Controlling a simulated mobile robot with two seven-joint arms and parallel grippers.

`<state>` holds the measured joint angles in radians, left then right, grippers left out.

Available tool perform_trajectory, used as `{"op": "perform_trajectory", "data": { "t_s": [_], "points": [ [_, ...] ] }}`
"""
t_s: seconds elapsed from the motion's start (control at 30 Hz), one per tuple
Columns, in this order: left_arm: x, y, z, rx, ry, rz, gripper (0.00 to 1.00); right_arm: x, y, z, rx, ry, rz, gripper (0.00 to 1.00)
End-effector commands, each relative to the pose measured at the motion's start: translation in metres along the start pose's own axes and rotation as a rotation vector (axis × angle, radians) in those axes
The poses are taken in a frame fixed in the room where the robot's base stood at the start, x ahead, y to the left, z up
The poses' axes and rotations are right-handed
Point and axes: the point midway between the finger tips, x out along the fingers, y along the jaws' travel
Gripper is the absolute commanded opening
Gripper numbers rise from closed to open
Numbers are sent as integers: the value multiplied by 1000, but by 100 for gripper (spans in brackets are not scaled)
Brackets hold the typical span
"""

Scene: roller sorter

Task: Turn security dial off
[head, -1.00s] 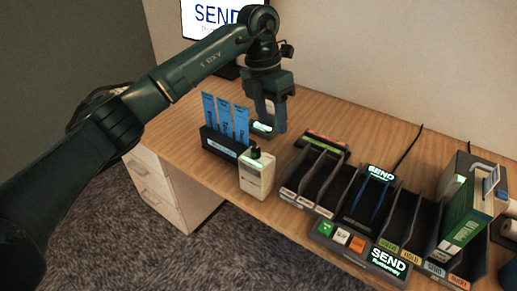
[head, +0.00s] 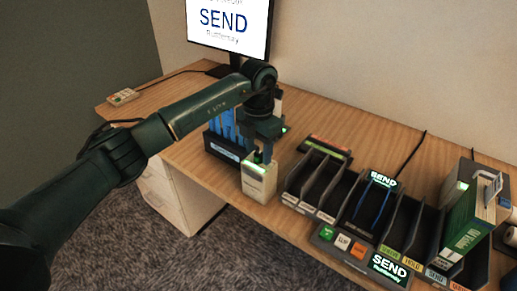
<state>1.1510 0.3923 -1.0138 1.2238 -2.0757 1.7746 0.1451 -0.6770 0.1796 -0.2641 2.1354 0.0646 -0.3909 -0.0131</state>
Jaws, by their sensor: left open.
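A cream box (head: 259,183) stands at the desk's front edge, with a green lit strip near its top. A small dark knob (head: 257,157) on its top is partly hidden by my gripper; I cannot read its setting. This is the only dial-like thing I make out. My left gripper (head: 261,151) is open and points down at the top of the box, around or just above the knob. I cannot tell whether it touches. My right gripper is out of view.
A dark holder with blue cards (head: 222,146) stands close left of the box. Dark sorter trays (head: 318,182) stand to its right, with a lit SEND panel (head: 389,268). A monitor (head: 228,22) is behind; a small keypad (head: 123,97) lies at the far left.

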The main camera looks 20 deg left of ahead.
Motion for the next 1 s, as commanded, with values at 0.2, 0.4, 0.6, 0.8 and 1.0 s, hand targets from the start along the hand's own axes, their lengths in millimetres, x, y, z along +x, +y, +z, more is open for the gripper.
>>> {"op": "perform_trajectory", "data": {
  "t_s": [0.2,0.4,0.6,0.8,1.0],
  "points": [
    [6,0,0,0,-2,-1,46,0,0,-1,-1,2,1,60],
    [6,0,0,0,-1,-1,43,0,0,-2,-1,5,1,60],
    [6,0,0,0,-1,-1,26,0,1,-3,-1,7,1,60],
    [6,0,0,0,-1,-1,10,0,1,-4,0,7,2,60],
    [6,0,0,-1,-1,-1,1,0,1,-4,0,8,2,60]
  ]
}}
